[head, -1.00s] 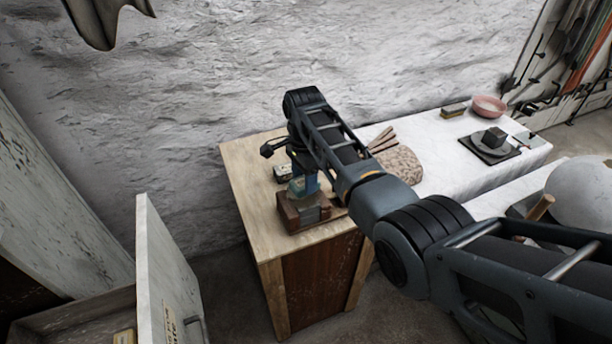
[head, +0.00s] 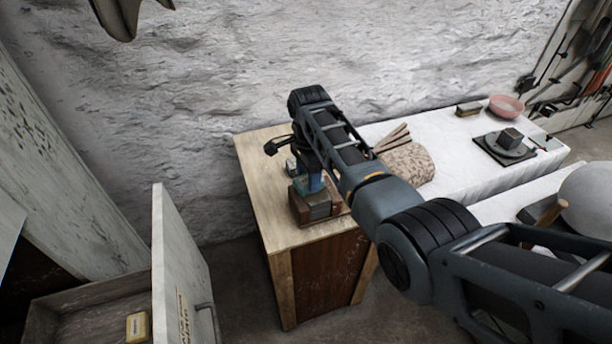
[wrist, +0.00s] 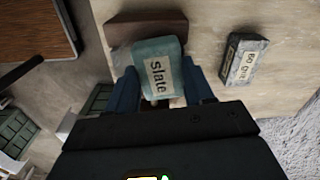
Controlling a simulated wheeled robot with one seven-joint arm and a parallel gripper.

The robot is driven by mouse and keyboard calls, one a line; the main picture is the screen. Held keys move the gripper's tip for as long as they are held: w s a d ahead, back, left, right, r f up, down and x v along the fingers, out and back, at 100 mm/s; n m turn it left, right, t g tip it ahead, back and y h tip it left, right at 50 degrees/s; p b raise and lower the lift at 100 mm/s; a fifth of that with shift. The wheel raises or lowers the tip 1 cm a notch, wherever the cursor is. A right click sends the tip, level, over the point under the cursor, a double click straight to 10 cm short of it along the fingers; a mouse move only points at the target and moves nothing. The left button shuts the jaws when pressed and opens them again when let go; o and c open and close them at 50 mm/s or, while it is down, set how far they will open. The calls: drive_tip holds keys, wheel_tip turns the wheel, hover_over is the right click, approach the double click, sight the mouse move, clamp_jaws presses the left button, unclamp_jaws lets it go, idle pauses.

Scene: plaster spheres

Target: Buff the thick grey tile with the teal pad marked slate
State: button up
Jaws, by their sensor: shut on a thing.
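The teal pad (wrist: 160,75) has a pale label reading "slate". My gripper (wrist: 163,92) is shut on it, with a blue finger on each side. A brown block (wrist: 146,27) lies just beyond the pad in the wrist view. In the head view, my gripper (head: 314,183) points down over the reddish-brown block (head: 316,207) on the wooden bench (head: 264,185). I cannot tell there whether the pad touches the block. I cannot make out a thick grey tile with certainty.
A speckled rounded thing (head: 410,163) and a black tray (head: 534,146) are farther right. At lower left are an upright pale panel (head: 180,265) with a handle and a yellowish block (head: 138,327).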

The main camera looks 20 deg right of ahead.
drive_tip(key=shift+w+d, duration=0.15)
drive_tip(key=shift+d, duration=0.65)
drive_tip(key=shift+w+d, duration=0.1)
drive_tip(key=shift+d, duration=0.7)
drive_tip(key=shift+s+a, duration=0.15)
drive_tip(key=shift+a, duration=0.85)
drive_tip(key=shift+s+a+f+p, duration=0.1)
drive_tip(key=shift+a+p, duration=0.15)
drive_tip(key=shift+a, duration=0.3)
drive_tip(key=shift+s+a+f+p, duration=0.1)
drive_tip(key=shift+a+p, duration=0.1)
drive_tip(key=shift+a, duration=0.35)
drive_tip(key=shift+r, duration=0.1)
drive_tip(key=shift+w+d+r+p, duration=0.2)
drive_tip(key=shift+d+r+p, duration=0.4)
drive_tip(key=shift+d, duration=0.4)
drive_tip(key=shift+r, duration=0.15)
drive_tip(key=shift+r+p, duration=0.3)
drive_tip(key=shift+r, duration=0.95)
